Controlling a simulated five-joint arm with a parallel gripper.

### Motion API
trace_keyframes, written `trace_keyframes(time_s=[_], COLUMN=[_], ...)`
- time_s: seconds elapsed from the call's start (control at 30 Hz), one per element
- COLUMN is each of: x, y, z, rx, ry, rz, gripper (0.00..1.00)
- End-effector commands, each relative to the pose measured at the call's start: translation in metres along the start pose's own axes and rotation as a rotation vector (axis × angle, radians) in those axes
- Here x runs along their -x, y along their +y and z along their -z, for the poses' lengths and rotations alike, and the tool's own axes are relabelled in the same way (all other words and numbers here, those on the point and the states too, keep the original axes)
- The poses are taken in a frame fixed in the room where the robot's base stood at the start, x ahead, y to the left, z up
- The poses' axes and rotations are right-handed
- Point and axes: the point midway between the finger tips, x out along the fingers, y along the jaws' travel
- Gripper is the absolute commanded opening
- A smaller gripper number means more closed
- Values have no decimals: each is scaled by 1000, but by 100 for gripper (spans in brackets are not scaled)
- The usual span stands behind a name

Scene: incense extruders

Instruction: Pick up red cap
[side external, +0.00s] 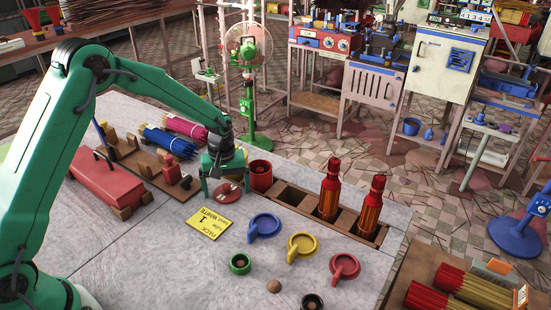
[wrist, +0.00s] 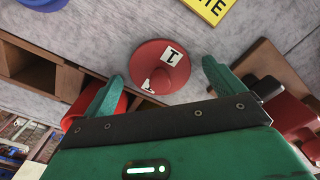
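A round red cap (side external: 228,189) with white labels lies on the grey table, below my gripper (side external: 225,183) in the side view. In the wrist view the red cap (wrist: 150,77) sits between the two green fingertips, with gaps on both sides. One label reads 1. My gripper is open, low over the cap, and holds nothing. Its fingers hide part of the cap in the side view. Another red piece, a ring with a handle (side external: 344,267), lies at the front right of the table.
A red cup (side external: 261,176) stands close to the gripper's right. A wooden rack (side external: 295,197) holds two red bottles (side external: 330,190). A yellow card (side external: 209,223), blue (side external: 264,226) and yellow (side external: 301,246) pieces lie in front. A red block (side external: 105,185) and wooden tray are at left.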

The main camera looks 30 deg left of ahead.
Motion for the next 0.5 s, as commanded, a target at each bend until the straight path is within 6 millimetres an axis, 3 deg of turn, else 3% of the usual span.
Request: trace_keyframes(time_s=[0.03, 0.23, 0.5], x=[0, 0, 0], y=[0, 0, 0], z=[0, 0, 0], rx=[0, 0, 0], ry=[0, 0, 0], rz=[0, 0, 0], gripper=[86, 47, 46])
